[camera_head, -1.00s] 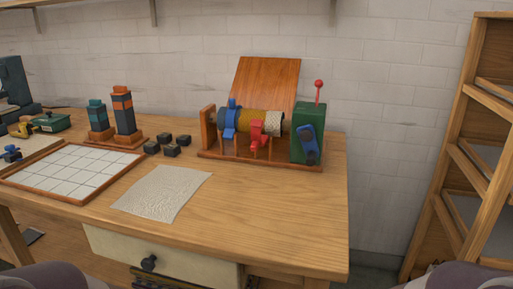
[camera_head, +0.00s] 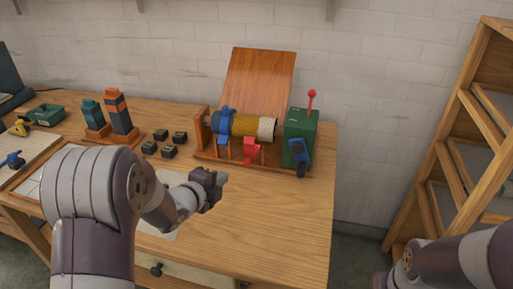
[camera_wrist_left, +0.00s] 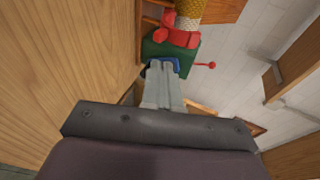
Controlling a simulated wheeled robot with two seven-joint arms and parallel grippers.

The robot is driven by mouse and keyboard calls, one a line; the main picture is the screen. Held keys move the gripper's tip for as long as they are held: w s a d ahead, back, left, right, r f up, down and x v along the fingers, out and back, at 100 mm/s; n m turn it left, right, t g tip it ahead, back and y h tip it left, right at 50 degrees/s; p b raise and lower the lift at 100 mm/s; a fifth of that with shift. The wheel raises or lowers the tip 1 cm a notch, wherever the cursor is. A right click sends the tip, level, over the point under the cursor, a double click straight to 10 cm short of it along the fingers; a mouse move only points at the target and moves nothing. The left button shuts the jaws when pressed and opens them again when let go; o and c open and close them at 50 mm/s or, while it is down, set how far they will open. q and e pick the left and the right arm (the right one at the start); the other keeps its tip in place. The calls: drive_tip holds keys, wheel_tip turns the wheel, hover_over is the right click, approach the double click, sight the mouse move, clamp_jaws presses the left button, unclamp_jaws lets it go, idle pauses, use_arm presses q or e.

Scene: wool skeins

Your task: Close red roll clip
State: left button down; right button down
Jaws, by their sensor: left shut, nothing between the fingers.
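In the left wrist view, red clip parts (camera_wrist_left: 180,32) show beside the roll, near the green box. My left gripper (camera_head: 223,177) is shut and empty, in front of the roll stand and apart from the clip. Its closed fingers (camera_wrist_left: 163,72) point towards the stand in the left wrist view.
A blue clip (camera_head: 226,123) sits on the roll's left part. The green box (camera_head: 300,135) with a red-knobbed lever and blue handle (camera_head: 299,152) stands right of the roll. Several dark blocks (camera_head: 168,152) lie left. A wooden rack (camera_head: 465,130) stands far right.

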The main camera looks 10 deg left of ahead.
use_arm(q)
approach(244, 163)
drive_tip(key=x, duration=0.5)
drive_tip(key=shift+w+d+f, duration=0.1)
drive_tip(key=shift+w, duration=0.05)
drive_tip(key=w, duration=0.1)
drive_tip(key=w+p, duration=0.1)
drive_tip(key=shift+w+d+r, duration=0.25)
drive_tip(key=shift+d+r, duration=0.05)
drive_tip(key=shift+r, duration=0.05)
drive_tip(key=shift+w+d, duration=0.15)
drive_tip(key=shift+w, duration=0.5)
use_arm(e)
drive_tip(key=shift+s+a+r, duration=0.1)
drive_tip(key=shift+s+r, duration=0.05)
drive_tip(key=shift+r, duration=0.6)
use_arm(q)
drive_tip(key=shift+r+p, duration=0.15)
drive_tip(key=shift+p, duration=0.15)
use_arm(e)
drive_tip(key=shift+r, duration=0.15)
